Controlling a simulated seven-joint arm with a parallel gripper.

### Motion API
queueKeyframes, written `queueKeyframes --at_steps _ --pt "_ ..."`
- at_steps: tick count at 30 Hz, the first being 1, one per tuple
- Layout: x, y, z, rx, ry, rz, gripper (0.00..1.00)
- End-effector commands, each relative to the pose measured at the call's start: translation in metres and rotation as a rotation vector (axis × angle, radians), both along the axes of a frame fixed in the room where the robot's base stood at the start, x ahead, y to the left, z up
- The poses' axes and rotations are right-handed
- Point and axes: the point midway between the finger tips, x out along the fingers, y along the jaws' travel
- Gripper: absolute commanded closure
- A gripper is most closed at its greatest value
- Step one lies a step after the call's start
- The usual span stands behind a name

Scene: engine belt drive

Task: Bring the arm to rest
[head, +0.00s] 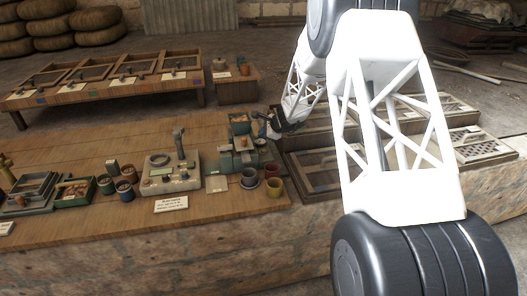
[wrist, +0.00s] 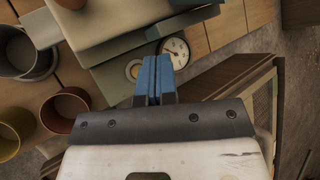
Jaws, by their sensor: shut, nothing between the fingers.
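My gripper shows in the wrist view (wrist: 155,72) with its two blue fingers closed together and nothing between them. It hangs over or beside a grey-green machine (wrist: 135,35) with a round dial gauge (wrist: 175,53) just past the fingertips. I cannot tell whether the fingers touch it. In the head view my gripper (head: 265,128) is small, at the back right of the workbench, next to the green machine (head: 238,155). A pale base plate (head: 170,178) with a dark belt ring and an upright post stands left of it, apart from my gripper.
Cups stand in front of the green machine, including a yellow cup (head: 274,187) and a grey cup (head: 249,178). Framed wooden trays (head: 315,180) lie to the right, under my arm. A green parts bin (head: 75,192) is at the left. Bare bench (head: 60,150) lies behind the bin.

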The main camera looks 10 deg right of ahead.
Motion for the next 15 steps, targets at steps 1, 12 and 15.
queueKeyframes --at_steps 1,12,15 --pt "0.0 0.0 0.0 0.0 0.0 0.0 1.0" --pt "-0.014 0.007 0.021 -0.028 -0.015 0.049 1.0" --pt "-0.028 0.014 0.039 -0.055 -0.027 0.093 1.0"
